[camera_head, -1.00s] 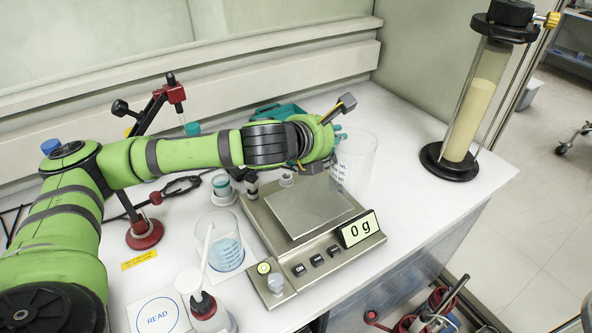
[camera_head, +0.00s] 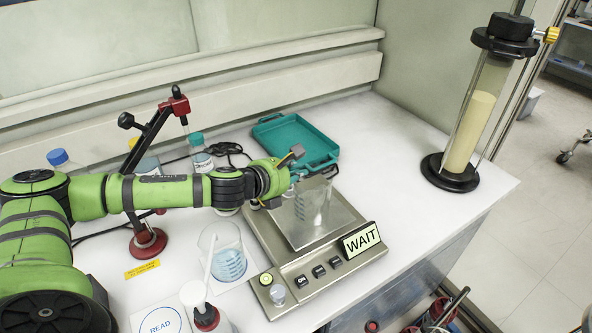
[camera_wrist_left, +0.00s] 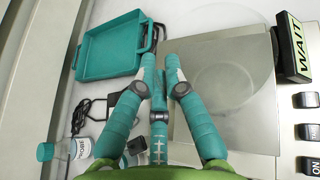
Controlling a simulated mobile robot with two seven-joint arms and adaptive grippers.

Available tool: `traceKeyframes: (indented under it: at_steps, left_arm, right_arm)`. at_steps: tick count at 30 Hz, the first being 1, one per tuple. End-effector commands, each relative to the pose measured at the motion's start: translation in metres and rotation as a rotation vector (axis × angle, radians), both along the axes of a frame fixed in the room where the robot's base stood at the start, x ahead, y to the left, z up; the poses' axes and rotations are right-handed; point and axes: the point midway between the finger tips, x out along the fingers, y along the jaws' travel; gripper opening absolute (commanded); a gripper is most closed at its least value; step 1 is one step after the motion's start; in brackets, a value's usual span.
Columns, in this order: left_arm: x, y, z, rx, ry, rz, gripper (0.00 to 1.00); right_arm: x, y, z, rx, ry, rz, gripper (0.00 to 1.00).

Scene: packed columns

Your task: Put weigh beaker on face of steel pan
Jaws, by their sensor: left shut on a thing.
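The weigh beaker (camera_head: 316,208) is clear, upright and over the steel pan (camera_head: 345,217) of the balance; its base appears to rest on the pan. In the left wrist view the beaker (camera_wrist_left: 222,85) shows as a faint round outline over the pan (camera_wrist_left: 235,130). My left gripper (camera_head: 297,177) is at the beaker's upper left side, shut on its wall. Its fingertips (camera_wrist_left: 161,62) show close together in the wrist view. The balance display (camera_head: 361,239) reads WAIT. My right gripper is not in view.
A teal tray (camera_head: 296,143) lies behind the balance. A beaker of blue liquid (camera_head: 230,262) stands left of it, and a red-based stand (camera_head: 147,242) further left. A tall column (camera_head: 470,140) stands at the right. The bench between tray and column is clear.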

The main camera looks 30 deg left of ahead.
Motion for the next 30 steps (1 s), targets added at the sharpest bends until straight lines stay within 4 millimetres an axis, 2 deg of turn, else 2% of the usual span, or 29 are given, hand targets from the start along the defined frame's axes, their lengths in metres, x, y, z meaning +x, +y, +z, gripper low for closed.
traceKeyframes:
  at_steps: [6, 7, 8, 20, 26, 30]
  left_arm:
    - [0.000, 0.000, -0.003, 0.000, 0.000, -0.001, 0.00]
    - [0.000, 0.000, -0.002, 0.000, 0.000, 0.000, 0.23]
    - [0.000, 0.000, -0.002, 0.000, 0.000, 0.000, 0.35]
    - [0.000, 0.000, 0.003, 0.000, -0.002, -0.001, 0.35]
    - [-0.025, 0.006, 0.011, 0.003, -0.001, 0.001, 0.35]
    - [-0.053, 0.011, 0.023, 0.004, 0.000, 0.001, 0.35]
  right_arm:
    - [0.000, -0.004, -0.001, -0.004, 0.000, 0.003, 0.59]
    - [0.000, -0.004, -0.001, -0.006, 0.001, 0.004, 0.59]
    - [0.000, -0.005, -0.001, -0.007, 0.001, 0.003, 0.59]
    - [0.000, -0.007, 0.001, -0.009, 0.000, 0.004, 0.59]
    - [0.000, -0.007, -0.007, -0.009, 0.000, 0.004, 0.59]
    - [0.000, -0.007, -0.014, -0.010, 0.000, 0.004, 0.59]
